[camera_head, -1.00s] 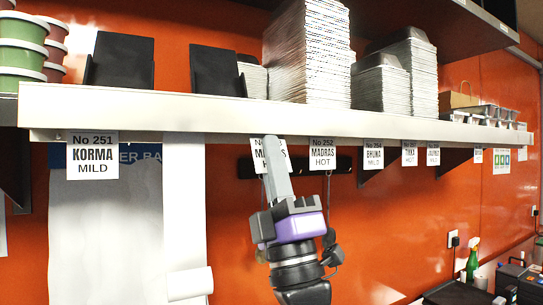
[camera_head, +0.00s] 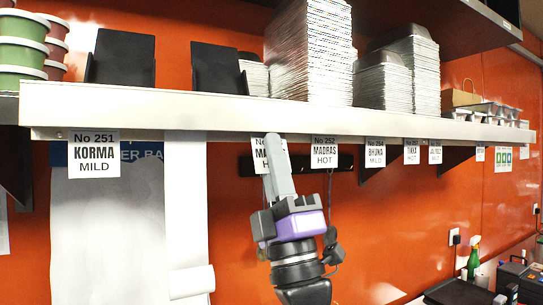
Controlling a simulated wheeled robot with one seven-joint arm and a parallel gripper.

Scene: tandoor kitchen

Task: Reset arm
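My gripper (camera_head: 280,168) is raised in the middle of the head view, pointing up, with a purple and black body and grey fingers. Its fingers overlap in the picture as one grey shape, so I cannot tell whether they are open or shut. I see nothing held at their tips. The fingertips show just below the front edge of the white shelf (camera_head: 150,108) and cover part of a hanging label (camera_head: 259,157).
Stacks of foil containers (camera_head: 310,55), black holders (camera_head: 122,58) and green tubs (camera_head: 22,52) stand on the shelf. More labels hang below it, including a Korma label (camera_head: 94,155). A paper roll (camera_head: 190,280) is at lower left, and a green spray bottle (camera_head: 473,260) at lower right.

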